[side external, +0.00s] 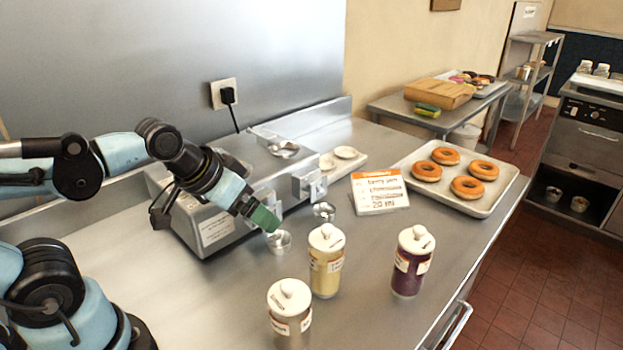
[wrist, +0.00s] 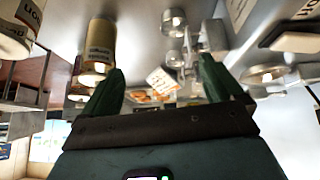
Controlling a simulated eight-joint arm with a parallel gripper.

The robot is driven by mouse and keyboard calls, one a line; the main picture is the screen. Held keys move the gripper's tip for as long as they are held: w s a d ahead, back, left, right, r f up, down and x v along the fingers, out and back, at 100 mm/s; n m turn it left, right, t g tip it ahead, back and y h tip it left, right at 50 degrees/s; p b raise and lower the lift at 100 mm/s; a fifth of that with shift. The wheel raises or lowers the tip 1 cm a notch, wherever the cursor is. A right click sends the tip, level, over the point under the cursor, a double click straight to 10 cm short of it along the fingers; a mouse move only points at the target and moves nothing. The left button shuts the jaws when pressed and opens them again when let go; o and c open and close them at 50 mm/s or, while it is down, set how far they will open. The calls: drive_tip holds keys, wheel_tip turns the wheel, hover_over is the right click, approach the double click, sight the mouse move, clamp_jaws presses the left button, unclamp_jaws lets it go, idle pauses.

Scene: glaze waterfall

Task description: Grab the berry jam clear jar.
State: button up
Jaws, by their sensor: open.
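The berry jam jar is most likely the clear jar with dark purple filling (side external: 408,275) and a white lid, upright on the steel counter in the side view. My gripper (side external: 264,217) is to its left and higher, beyond the yellow jar, apart from all jars. In the wrist view, my gripper's two green fingers (wrist: 160,70) are spread with nothing held between them. I cannot make out the purple jar in the wrist view.
A yellow-filled jar (side external: 327,275) and a brown-grey jar (side external: 289,315) stand left of the purple jar. Small metal cups (side external: 278,242) sit under my gripper. A price sign (side external: 380,191) and a donut tray (side external: 499,203) lie behind. The counter's right edge is close to the purple jar.

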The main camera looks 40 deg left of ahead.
drive_tip(key=shift+w+a+r+m, duration=0.1)
drive_tip(key=shift+a+r+m, duration=0.1)
drive_tip(key=shift+m, duration=0.1)
drive_tip(key=shift+c, duration=0.2)
